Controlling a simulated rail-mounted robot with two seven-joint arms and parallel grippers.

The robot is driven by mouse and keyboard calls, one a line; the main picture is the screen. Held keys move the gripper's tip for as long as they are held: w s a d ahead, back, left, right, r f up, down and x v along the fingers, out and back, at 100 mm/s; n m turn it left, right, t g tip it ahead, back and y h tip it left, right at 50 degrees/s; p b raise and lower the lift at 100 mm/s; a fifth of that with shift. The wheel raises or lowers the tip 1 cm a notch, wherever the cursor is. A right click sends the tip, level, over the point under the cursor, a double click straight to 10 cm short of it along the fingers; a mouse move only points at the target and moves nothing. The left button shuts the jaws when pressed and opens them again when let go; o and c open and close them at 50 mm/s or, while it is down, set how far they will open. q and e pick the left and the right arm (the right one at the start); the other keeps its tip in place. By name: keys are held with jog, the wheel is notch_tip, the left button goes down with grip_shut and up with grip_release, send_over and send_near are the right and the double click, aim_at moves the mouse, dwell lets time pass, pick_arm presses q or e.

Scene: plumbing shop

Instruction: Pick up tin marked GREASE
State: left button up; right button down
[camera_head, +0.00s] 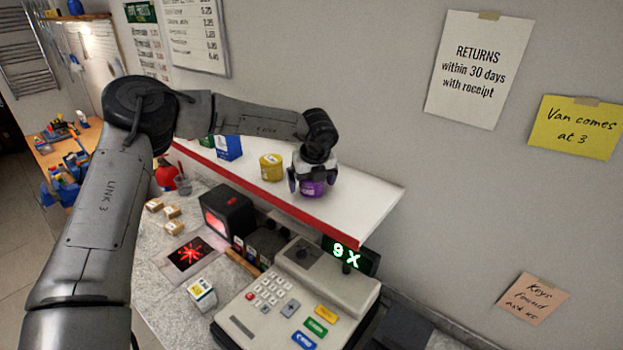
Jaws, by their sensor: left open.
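My left gripper (312,180) reaches over the white shelf (362,196) from the left and points down. Its jaws are open, one finger on each side of a purple tin (314,190). The gripper hides the top of this tin; I cannot tell whether the fingers touch it. A yellow tin (271,168) stands on the shelf just left of the gripper. The lettering on both tins is too small to read, so I cannot tell which is marked GREASE. My right gripper is not in view.
A blue box (229,148) stands further left on the shelf, partly behind my arm. Below the shelf are a cash register (290,300), a green-lit display (348,256), a dark scanner box (228,212) and small cartons (174,226). The shelf's right end is clear.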

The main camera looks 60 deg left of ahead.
pick_arm(q)
jog(key=shift+f, duration=0.1)
jog(key=c, duration=1.1)
jog(key=shift+o, duration=0.2)
